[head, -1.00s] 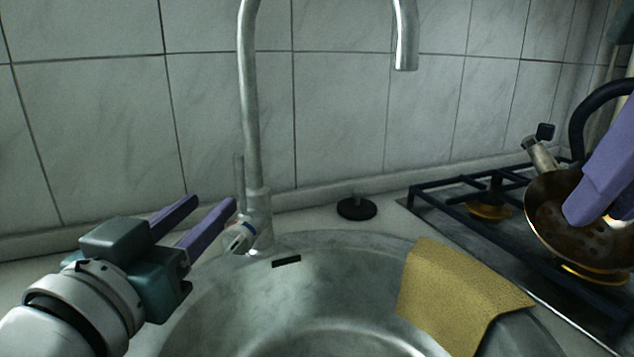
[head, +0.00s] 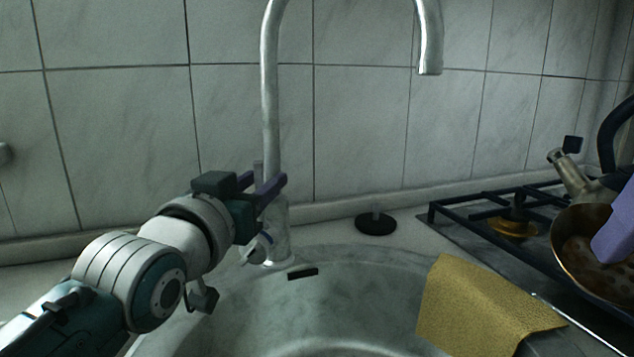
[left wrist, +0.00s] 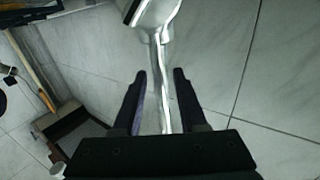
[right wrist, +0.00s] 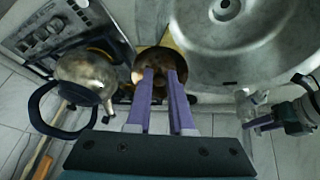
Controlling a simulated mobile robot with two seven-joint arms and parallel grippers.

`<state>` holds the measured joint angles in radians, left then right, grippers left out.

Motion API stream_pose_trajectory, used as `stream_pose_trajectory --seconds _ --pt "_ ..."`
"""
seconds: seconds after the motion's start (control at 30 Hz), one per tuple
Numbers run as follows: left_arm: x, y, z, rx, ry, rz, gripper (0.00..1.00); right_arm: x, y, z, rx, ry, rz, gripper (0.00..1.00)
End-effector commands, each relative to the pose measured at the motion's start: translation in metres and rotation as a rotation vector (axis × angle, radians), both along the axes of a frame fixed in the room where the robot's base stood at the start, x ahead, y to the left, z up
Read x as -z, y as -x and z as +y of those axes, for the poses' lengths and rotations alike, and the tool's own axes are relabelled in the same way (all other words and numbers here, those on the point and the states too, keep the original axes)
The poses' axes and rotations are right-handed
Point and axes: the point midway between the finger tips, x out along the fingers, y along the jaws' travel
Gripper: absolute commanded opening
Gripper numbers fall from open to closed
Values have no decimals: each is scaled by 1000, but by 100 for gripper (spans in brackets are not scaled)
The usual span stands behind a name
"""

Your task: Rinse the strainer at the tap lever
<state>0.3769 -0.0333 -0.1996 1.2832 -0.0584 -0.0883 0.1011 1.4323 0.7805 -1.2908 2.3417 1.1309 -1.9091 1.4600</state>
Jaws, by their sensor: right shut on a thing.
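The strainer, a brown bowl with darker spots inside (head: 583,252), is over the hob at right. My right gripper, partly cut off in the head view, shows in the right wrist view (right wrist: 160,72), shut on the strainer (right wrist: 152,60); the exact grip point is unclear.
The steel sink (head: 350,290) lies in front, with a yellow cloth (head: 480,305) over its right edge. A black round plug (head: 376,223) stands behind it. A kettle (right wrist: 88,75) stands on the gas hob (head: 470,207). The tiled wall closes the back.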

Motion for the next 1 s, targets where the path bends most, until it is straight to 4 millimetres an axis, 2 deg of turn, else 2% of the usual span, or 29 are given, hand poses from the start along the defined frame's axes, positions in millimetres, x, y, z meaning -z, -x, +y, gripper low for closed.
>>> stream_pose_trajectory --seconds 0.03,0.33,1.0 --pt "0 0 0 0 0 0 35 0 0 0 0 0 0 0" --pt "0 0 0 0 0 1 1 0 0 0 0 0 0 0" --pt "0 0 0 0 0 1 0 0 0 0 0 0 0 0"
